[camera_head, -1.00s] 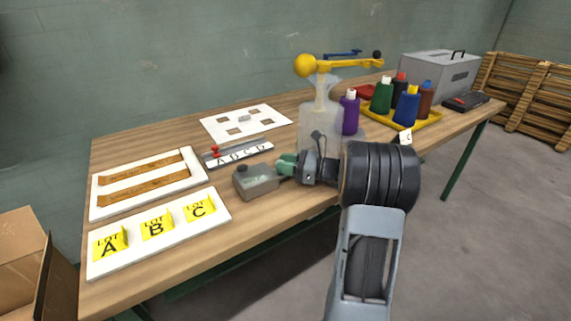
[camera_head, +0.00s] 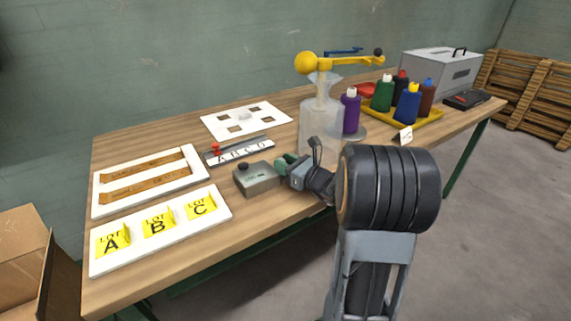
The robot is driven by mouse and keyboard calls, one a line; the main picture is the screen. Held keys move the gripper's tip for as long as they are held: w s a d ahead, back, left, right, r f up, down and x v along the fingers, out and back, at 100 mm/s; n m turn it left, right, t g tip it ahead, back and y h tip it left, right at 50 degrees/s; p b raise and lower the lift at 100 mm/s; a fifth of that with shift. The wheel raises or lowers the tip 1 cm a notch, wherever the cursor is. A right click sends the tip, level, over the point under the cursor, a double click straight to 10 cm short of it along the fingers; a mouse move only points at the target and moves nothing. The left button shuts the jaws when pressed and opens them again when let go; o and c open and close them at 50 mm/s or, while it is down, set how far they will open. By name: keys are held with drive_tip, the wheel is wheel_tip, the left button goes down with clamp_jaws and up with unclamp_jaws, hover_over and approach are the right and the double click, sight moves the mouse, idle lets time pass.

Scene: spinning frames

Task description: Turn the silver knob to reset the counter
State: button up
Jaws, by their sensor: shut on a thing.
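The counter, a small grey box (camera_head: 257,178) with a dark button on top, sits near the table's front edge, left of my arm. My gripper (camera_head: 283,164), with green fingertips, is at the box's right side and shut on the silver knob there. The fingers cover the knob, so I cannot see it or how far it is turned. The counter's digits are too small to read.
A white board with yellow lot cards (camera_head: 160,227) lies to the left. A lettered strip (camera_head: 240,151) is behind the box. A clear bottle-like stand with a yellow lever (camera_head: 340,64) and a yellow tray of bottles (camera_head: 420,119) are to the right.

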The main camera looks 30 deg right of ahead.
drive_tip(key=shift+m+t+h, duration=0.3)
drive_tip(key=shift+m+h, duration=0.1)
drive_tip(key=shift+h, duration=0.2)
drive_tip(key=o, duration=0.6)
drive_tip(key=shift+n+y, duration=0.3)
drive_tip(key=shift+y, duration=0.1)
